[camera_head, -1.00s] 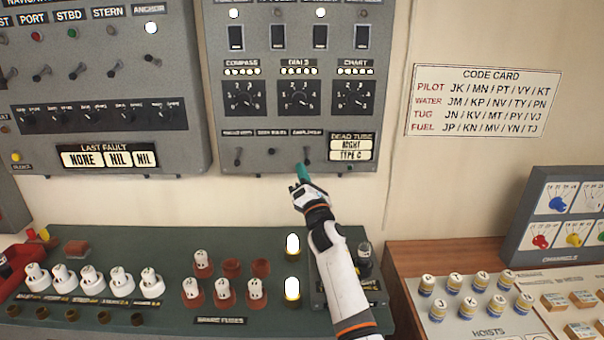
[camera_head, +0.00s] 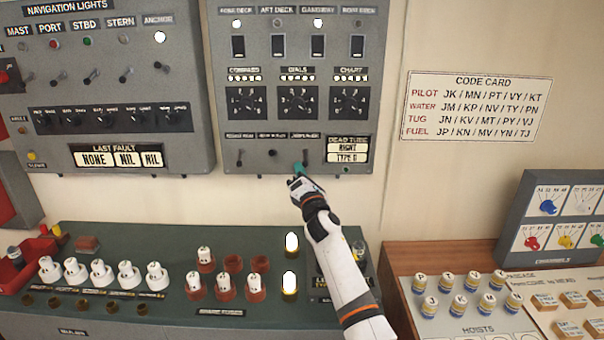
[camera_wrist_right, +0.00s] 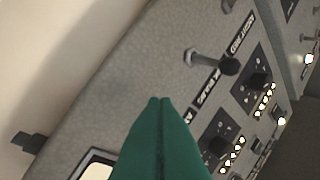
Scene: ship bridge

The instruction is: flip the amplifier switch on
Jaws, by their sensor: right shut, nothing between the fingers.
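The amplifier switch (camera_head: 306,156) is the rightmost of three small levers at the bottom of the grey upper panel, under its label. It is small, and its lever position is hard to tell. My right gripper (camera_head: 299,169) is shut and empty, its green fingertips just below this switch; I cannot tell if they touch it. In the wrist view the shut green fingers (camera_wrist_right: 160,103) are in front of the panel. A lever with a dark knob (camera_wrist_right: 229,66) stands beyond them; I cannot tell which of the three it is. My left gripper is not in view.
The dead tube display (camera_head: 347,149) is right of the switch, and the middle lever (camera_head: 272,154) is close on its left. Rotary dials (camera_head: 298,103) sit above. Below is a green desk (camera_head: 180,308) with fuses. The wall to the right is clear up to the code card (camera_head: 476,106).

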